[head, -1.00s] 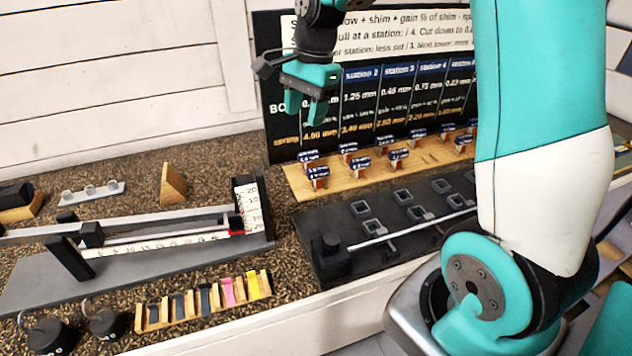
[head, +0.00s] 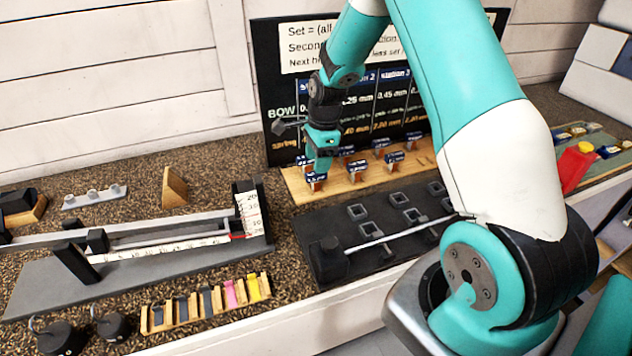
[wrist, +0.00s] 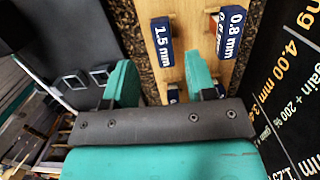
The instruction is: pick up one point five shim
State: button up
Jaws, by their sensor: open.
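The 1.5 mm shim (wrist: 162,42), with a blue label, stands on the wooden rack in the wrist view, just beyond and between my two fingertips. In the head view it appears to be the front-left shim (head: 315,179) on the rack. My gripper (head: 322,165) is open above that end of the rack, fingers pointing down; its two teal fingers (wrist: 160,78) show in the wrist view, apart and empty. I cannot tell how far above the shim the fingertips are.
A shim labelled 0.8 mm (wrist: 231,32) stands close beside, near the right finger. The wooden rack (head: 345,186) holds several more. The black board (head: 275,150) rises behind. A black fixture (head: 385,260) with square frames lies in front.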

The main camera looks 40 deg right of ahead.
aim_at(316, 181)
jog(key=shift+w+a+f+p, duration=0.15)
jog(key=shift+f+p, duration=0.45)
jog(key=shift+f, duration=0.7)
jog(key=shift+w+f+p, duration=0.1)
jog(key=shift+f+p, duration=0.5)
jog(key=shift+f, duration=0.7)
grip_shut()
